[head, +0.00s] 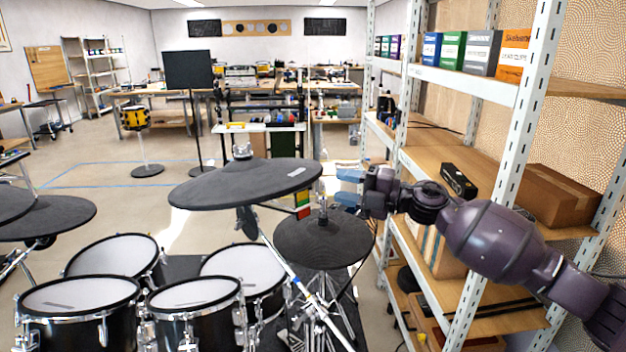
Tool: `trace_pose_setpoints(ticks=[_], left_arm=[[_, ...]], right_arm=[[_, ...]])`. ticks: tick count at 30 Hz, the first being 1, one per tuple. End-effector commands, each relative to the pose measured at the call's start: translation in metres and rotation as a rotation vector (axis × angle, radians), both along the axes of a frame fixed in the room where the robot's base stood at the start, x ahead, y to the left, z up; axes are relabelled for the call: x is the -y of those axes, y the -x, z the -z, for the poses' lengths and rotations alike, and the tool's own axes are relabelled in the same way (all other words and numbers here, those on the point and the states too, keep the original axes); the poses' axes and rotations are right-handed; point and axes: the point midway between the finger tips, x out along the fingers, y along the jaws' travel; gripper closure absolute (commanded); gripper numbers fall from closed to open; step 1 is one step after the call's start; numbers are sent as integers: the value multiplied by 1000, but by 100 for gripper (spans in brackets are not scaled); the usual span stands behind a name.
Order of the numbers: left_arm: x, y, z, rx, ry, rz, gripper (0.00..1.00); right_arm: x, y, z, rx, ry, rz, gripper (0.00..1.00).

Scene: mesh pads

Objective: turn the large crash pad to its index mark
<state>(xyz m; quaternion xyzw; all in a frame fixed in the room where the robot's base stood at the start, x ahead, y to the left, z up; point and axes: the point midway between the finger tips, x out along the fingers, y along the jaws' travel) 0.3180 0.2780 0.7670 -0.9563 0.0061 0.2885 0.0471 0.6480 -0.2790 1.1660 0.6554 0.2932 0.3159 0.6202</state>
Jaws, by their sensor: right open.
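The large crash pad (235,188) is a dark grey disc in the middle of the head view. It is tilted on its stand, with a wing nut (242,151) on top. A faint pale mark shows near its right edge; I cannot tell whether it is the index mark. My right gripper (345,187) reaches in from the right, its blue fingers open and empty. They are just right of the pad's right edge and appear apart from it, above a smaller dark pad (322,240). My left gripper is not in view.
Several drums with white mesh heads (80,295) stand at lower left. Another dark pad (48,217) is at the left edge. A metal shelf rack (505,110) with boxes stands close on the right, around my arm. A diagonal stand tube (300,285) rises below the crash pad.

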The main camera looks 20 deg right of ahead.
Motion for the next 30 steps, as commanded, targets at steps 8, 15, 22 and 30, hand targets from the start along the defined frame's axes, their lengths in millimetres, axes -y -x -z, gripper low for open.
trace_pose_setpoints(ticks=[8,15,22,30], left_arm=[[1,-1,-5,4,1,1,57],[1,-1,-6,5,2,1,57],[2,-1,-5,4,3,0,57],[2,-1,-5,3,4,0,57]], right_arm=[[-38,-31,-4,2,-1,0,59],[-57,-47,-4,1,0,1,59],[-62,-51,-4,1,1,1,59],[-62,-51,-4,1,1,1,73]])
